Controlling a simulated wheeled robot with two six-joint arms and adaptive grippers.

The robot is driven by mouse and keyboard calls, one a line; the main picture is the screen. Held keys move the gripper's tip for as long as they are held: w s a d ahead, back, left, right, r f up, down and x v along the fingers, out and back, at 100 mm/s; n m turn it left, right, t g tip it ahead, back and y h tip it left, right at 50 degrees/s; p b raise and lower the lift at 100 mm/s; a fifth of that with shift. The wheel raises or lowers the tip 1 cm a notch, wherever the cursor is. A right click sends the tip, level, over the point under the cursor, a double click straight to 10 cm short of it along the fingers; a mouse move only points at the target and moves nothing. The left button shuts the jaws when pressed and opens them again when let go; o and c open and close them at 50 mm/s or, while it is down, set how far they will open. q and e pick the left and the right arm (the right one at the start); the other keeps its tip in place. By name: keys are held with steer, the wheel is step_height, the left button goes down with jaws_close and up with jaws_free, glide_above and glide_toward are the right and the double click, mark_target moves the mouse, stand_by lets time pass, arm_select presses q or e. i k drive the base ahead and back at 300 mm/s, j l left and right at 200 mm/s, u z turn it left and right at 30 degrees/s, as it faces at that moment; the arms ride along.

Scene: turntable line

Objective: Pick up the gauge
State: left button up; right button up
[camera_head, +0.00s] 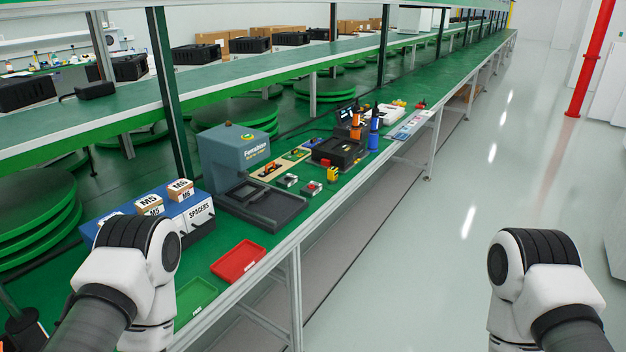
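I cannot tell for sure which thing is the gauge. Several small items stand on the green bench (226,230), among them a small yellow-and-red item (332,175) near its front edge and small grey-and-red blocks (288,181). They are too small to make out. My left arm comes in at the lower left and my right arm at the lower right, over the floor. Both grippers are outside the picture, so their fingers do not show. Both visible arms are well short of the small items.
A blue-grey machine (235,158) with a dark base stands on the bench. Left of it is a blue spacers rack (199,212) with small boxes. A red tray (238,262) and green tray (193,299) lie in front. A black tray (337,152) sits farther back. The aisle is clear.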

mark_target(331, 173)
steer(key=i+l+u, duration=0.15)
steer(key=u, duration=0.3)
steer(key=i+l+u, duration=0.15)
steer(key=u, duration=0.35)
steer(key=i+l+u, duration=0.1)
steer(key=l+u, duration=0.35)
steer(key=j, duration=0.1)
